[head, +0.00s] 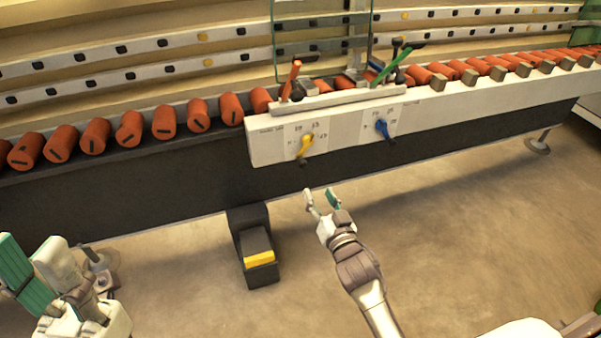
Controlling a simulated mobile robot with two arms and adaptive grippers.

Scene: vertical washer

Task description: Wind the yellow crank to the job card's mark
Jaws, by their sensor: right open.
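The yellow crank (306,145) sits on the left part of a white panel (267,147) on the front of the conveyor. Small printed marks surround it, too small to read. A blue crank (383,128) sits to its right on the same panel. I cannot make out a job card for certain. My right gripper (322,198) is open and empty, below the panel and apart from the yellow crank. My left gripper (48,278) is at the lower left, far from the panel, with its fingers apart and nothing visible between them.
Red cylinders (165,122) lie in a row along the dark conveyor. A red lever (291,78) and a green lever (391,65) rise above the panel, near a clear pane. A black pedal box with a yellow strip (259,259) stands on the floor.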

